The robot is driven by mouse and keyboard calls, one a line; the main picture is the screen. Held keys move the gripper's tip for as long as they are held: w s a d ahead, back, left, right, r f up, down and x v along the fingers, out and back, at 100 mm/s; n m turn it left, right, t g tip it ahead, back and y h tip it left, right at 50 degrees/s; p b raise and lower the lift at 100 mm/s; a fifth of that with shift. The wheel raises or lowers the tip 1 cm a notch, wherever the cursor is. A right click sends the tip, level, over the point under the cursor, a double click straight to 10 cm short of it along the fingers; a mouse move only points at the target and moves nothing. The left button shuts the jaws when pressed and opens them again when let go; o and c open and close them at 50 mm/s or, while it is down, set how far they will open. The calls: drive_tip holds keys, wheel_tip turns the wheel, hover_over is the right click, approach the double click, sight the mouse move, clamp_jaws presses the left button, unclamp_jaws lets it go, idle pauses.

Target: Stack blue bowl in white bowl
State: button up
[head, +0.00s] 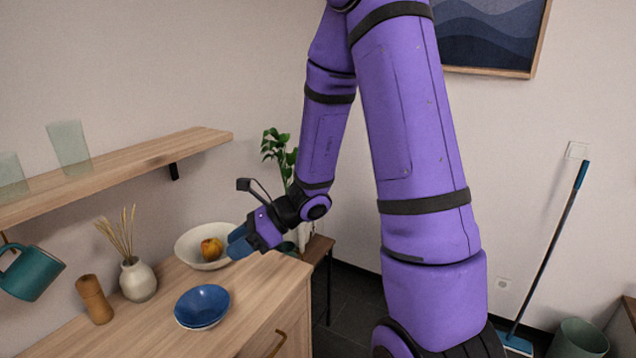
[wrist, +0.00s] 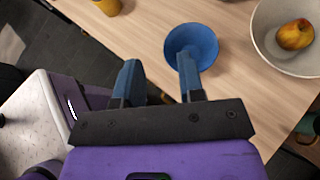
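A blue bowl (head: 202,303) sits upright on the wooden cabinet top, near its front edge. A thin pale rim shows under it; I cannot tell if this is its own outside or another bowl. A wide off-white bowl (head: 183,247) stands behind it with an apple inside. In the wrist view the blue bowl (wrist: 198,38) lies beyond my gripper (wrist: 158,62), partly covered by the right finger, and the white bowl (wrist: 262,38) is at the upper right. My gripper, also in the head view (head: 238,243), is open and empty, above the cabinet top.
An apple (head: 211,249) lies in the white bowl. A vase with dried stems (head: 138,280) and a wooden mill-like object (head: 94,299) stand left of the blue bowl. A teal mug (head: 31,273) hangs below the shelf (head: 120,165), which carries glasses. A plant stands behind my gripper.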

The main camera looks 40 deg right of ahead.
drive_tip(key=s+a+r+n+g+h, duration=0.3)
drive_tip(key=s+r+n+g, duration=0.1)
drive_tip(key=s+r+n, duration=0.8)
drive_tip(key=s+d+r+n+t+h, duration=0.3)
drive_tip(key=s+d+r+n+h, duration=0.4)
drive_tip(key=n, duration=0.5)
wheel_tip(320, 180, up, 2)
drive_tip(key=shift+s+r+t+h, duration=0.15)
drive_tip(key=shift+s+t+h, duration=0.3)
drive_tip(key=shift+s, duration=0.75)
